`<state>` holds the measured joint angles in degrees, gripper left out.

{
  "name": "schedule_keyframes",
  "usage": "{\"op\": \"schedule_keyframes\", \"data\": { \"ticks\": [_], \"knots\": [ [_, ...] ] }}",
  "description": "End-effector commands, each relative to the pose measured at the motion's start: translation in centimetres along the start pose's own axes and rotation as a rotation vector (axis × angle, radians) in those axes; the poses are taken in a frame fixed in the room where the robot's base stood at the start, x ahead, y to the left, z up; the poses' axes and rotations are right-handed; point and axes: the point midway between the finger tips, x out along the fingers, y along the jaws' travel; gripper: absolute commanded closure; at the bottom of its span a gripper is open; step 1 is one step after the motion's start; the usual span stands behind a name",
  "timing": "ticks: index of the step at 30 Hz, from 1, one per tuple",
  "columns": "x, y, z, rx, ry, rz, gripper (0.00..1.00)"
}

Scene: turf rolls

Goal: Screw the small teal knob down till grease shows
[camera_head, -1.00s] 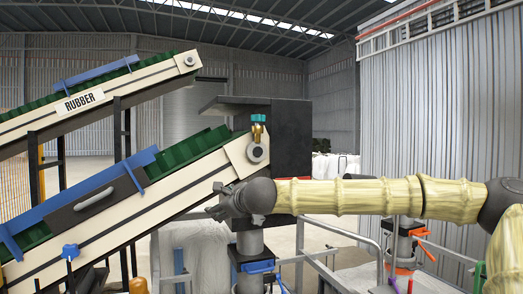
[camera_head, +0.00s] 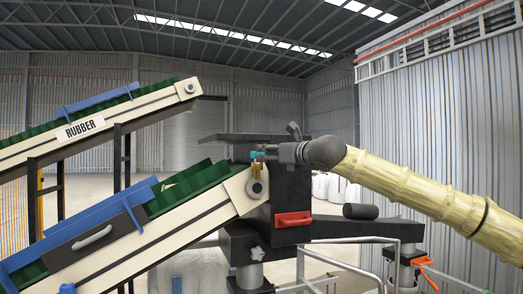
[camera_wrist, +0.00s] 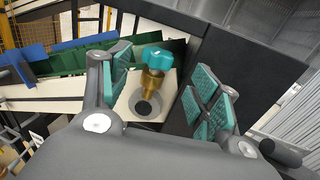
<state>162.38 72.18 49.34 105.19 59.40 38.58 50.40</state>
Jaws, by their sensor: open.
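The small teal knob (camera_wrist: 155,57) sits on top of a brass grease cup (camera_wrist: 153,84) at the end of the lower conveyor, by the round roller end (camera_wrist: 145,107). In the head view the teal knob (camera_head: 257,155) shows small, just left of my gripper. My gripper (camera_wrist: 165,95) is open, with a teal-padded finger on each side of the brass cup and knob. Both fingers look apart from the knob. My gripper (camera_head: 272,153) reaches in from the right in the head view. No grease can be made out.
The lower conveyor (camera_head: 150,235) has green belting, blue side guards and a grey handle. A second conveyor marked RUBBER (camera_head: 85,129) rises behind it. A black frame with a red handle (camera_head: 293,219) stands below my gripper. A dark cylinder (camera_head: 360,211) lies to the right.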

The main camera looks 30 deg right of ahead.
Motion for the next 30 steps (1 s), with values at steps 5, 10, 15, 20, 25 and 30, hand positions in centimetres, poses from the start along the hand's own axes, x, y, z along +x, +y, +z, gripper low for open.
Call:
{"op": "schedule_keyframes", "data": {
  "ticks": [5, 10, 15, 20, 25, 30],
  "knots": [
    [2.5, -0.1, 0.2, -0.001, 0.003, -0.001, 0.38],
    [4.5, -0.3, 0.1, 0.001, 0.003, -0.001, 0.38],
    [5.8, -0.2, 0.0, 0.0, 0.001, -0.001, 0.38],
    [6.4, -0.2, -0.1, 0.001, 0.001, 0.0, 0.38],
    [6.5, -0.2, -0.1, 0.001, 0.0, 0.001, 0.38],
    [6.5, -0.2, -0.1, 0.001, 0.0, 0.0, 0.45]
  ]
}}
